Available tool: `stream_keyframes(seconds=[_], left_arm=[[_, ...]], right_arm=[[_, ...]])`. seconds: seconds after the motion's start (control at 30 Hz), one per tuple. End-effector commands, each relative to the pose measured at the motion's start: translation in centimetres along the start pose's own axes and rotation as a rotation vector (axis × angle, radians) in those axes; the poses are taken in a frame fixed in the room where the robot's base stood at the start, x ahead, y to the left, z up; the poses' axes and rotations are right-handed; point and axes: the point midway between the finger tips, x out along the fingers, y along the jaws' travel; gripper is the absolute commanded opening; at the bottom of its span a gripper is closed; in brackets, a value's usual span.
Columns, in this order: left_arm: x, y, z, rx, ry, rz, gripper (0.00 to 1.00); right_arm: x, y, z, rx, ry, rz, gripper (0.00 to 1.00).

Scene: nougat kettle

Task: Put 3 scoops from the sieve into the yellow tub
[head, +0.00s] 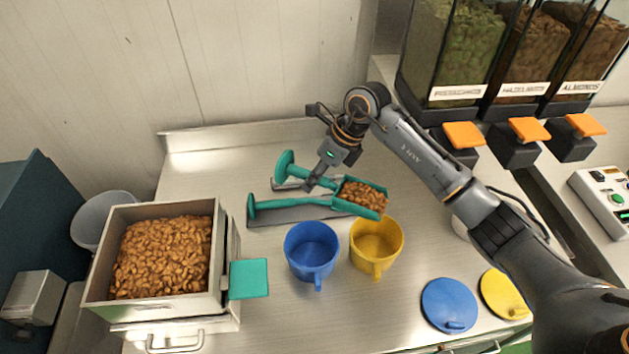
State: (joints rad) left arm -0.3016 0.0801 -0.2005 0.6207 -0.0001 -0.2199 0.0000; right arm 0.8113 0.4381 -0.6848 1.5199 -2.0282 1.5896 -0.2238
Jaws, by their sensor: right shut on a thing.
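My right gripper (316,184) is shut on the handle of a teal scoop (297,170). The scoop's bowl holds a heap of brown nuts (362,196) and is just behind the yellow tub (376,262), above the table. The yellow tub stands upright and open, its handle toward the front; I cannot tell what lies inside. The sieve (152,208), a pale square box, stands at the left and is filled with brown nuts (160,257). My left gripper is not in view.
A second teal tool (285,204) lies on a grey rest (290,215) behind the blue tub (311,251). A teal flap (249,279) juts from the sieve's right. Blue (449,304) and yellow (503,292) lids lie front right. Nut dispensers (455,60) stand back right.

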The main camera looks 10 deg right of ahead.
Motion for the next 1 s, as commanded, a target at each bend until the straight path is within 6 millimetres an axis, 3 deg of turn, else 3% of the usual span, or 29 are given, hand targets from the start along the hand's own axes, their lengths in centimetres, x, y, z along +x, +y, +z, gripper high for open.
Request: stream_keyframes(seconds=[0.3,0.5,1.0], left_arm=[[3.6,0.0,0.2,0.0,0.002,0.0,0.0],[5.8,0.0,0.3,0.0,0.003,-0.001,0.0],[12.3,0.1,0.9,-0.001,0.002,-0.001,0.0]], right_arm=[[2.2,-0.6,-1.6,-0.017,-0.133,0.006,0.0],[0.1,-0.3,-2.4,-0.057,-0.338,0.016,0.0],[-4.0,0.4,-4.5,-0.114,-0.631,0.038,0.0]])
